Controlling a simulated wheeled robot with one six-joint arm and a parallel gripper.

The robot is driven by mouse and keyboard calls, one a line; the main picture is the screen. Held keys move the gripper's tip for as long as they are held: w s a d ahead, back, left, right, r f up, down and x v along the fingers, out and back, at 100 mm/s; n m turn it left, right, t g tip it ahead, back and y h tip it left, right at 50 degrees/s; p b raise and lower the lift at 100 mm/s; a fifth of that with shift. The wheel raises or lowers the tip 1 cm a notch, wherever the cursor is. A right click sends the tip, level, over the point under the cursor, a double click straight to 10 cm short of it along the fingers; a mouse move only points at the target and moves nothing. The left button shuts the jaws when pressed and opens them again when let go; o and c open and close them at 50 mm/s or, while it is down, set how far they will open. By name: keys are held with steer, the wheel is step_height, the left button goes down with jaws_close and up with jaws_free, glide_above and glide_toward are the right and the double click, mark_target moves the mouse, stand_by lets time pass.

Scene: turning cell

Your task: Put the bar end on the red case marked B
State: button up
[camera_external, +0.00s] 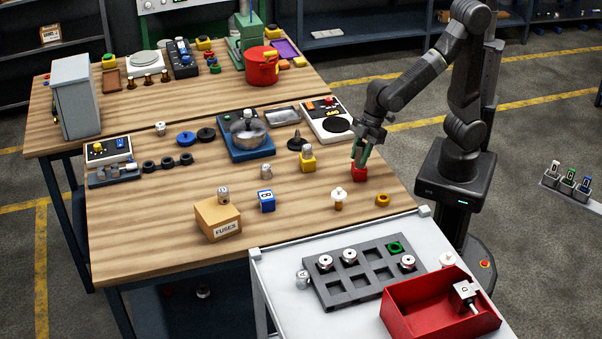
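A small red case (359,174) stands on the near wooden bench at the right, directly below my gripper (360,156). My gripper points down, with its fingertips close to the top of the red case; green shows between or on the fingers. I cannot tell whether the fingers hold a bar end or touch the case. No letter on the red case is readable. A silver piece like a bar end (307,151) sits on a yellow case (308,164) to the left. A blue case (266,201) with a white mark stands further left.
A cardboard box (217,219) marked FUSES has a silver piece on or behind it. A white-topped part (338,196) and a yellow ring (382,200) stand near the red case. The white cart holds a grey rack (352,299) and a red bin (400,318).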

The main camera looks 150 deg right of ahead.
steer(key=o, duration=0.4)
steer(key=shift+o, duration=0.2)
steer(key=shift+r+p, duration=0.3)
steer(key=shift+p, duration=0.05)
steer(key=v, duration=1.1)
steer(key=shift+s+r, duration=0.3)
